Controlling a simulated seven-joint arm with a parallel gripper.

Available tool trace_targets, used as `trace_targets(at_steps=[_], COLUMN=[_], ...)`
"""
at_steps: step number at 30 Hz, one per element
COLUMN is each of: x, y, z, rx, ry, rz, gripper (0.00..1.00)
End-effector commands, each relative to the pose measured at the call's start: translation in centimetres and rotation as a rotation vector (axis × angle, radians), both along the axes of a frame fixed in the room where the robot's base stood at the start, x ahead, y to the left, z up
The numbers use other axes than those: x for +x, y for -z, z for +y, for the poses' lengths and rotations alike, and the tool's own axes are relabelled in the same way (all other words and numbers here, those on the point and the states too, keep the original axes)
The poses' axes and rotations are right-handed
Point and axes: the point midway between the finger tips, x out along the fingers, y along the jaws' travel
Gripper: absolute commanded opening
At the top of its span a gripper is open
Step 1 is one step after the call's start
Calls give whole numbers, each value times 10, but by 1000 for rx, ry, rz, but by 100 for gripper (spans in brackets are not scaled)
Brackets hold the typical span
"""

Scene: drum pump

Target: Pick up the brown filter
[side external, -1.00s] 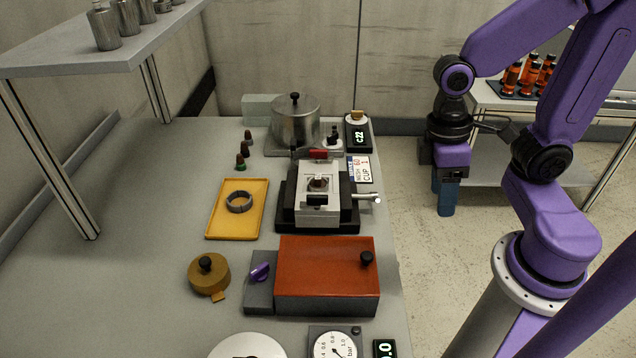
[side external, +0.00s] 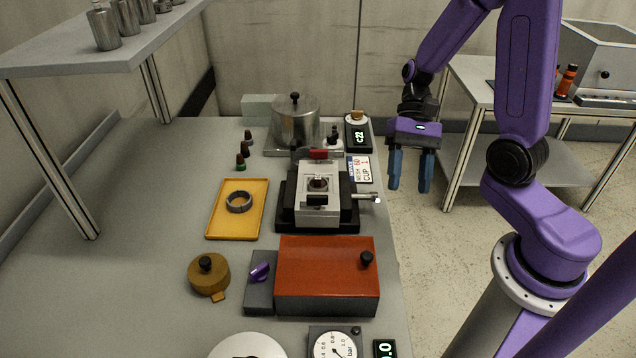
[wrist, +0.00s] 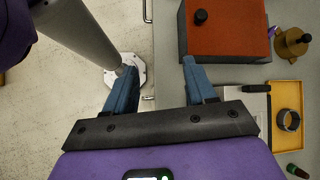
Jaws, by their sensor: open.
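A round brown piece with a black knob and a small tab (side external: 208,277) stands on the bench left of the orange-red box; it also shows at the right edge of the wrist view (wrist: 290,46).
The orange-red box (side external: 326,268) and a clamp device (side external: 318,205) stand near the bench's right edge. A yellow tray (side external: 222,222) holds a grey ring (side external: 239,202). A metal pot (side external: 295,125) stands at the back. A raised shelf (side external: 60,60) overhangs the left.

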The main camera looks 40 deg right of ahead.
Motion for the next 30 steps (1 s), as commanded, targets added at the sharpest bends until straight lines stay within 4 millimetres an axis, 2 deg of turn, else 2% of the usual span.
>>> trace_targets(at_steps=[14, 24, 30], x=[43, 66, 72], y=[5, 8, 10], z=[-21, -54, -76], rx=[188, 366, 466], ry=[627, 1069, 1281], rz=[187, 274, 300], gripper=[55, 55, 55])
